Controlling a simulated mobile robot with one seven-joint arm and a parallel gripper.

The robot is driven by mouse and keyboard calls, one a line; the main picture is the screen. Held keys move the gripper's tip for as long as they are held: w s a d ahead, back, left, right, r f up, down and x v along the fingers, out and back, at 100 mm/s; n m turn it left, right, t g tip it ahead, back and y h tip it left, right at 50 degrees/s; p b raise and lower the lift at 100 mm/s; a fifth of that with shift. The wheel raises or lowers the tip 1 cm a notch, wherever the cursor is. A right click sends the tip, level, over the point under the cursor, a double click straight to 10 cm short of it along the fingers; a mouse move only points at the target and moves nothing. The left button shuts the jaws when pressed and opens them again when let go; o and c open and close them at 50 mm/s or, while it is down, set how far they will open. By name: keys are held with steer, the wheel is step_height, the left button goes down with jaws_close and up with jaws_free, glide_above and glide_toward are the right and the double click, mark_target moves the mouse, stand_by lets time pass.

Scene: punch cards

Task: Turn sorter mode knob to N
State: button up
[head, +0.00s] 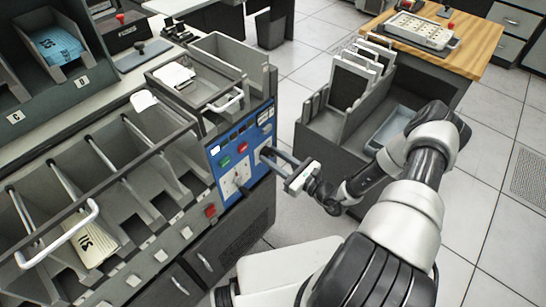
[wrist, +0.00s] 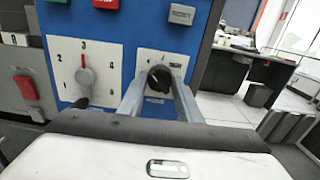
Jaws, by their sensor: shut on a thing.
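The sorter's blue control panel (head: 243,146) is on the right end of the grey machine. In the wrist view, a black knob (wrist: 159,77) sits on a white plate (wrist: 174,61) with small marks I cannot read. My gripper (head: 267,154) reaches the panel, and its two fingers are shut on this knob, one on each side. Which mark the knob points to is unclear. To its left is a second knob with a red pointer (wrist: 85,77), on a white plate numbered around the dial; its pointer is roughly upright.
Green (head: 226,161) and red (head: 242,148) buttons sit above the dials. A red switch (wrist: 26,87) is left of the panel. Card pockets (head: 127,139) line the machine top. A grey cart with racks (head: 352,84) stands to the right of my gripper, with floor between.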

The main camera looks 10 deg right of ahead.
steer(key=o, duration=1)
steer(key=shift+o, duration=0.2)
steer(key=v, duration=1.7)
steer(key=shift+s+d+p, duration=0.15)
steer(key=shift+p, duration=0.15)
steer(key=shift+r, duration=0.1)
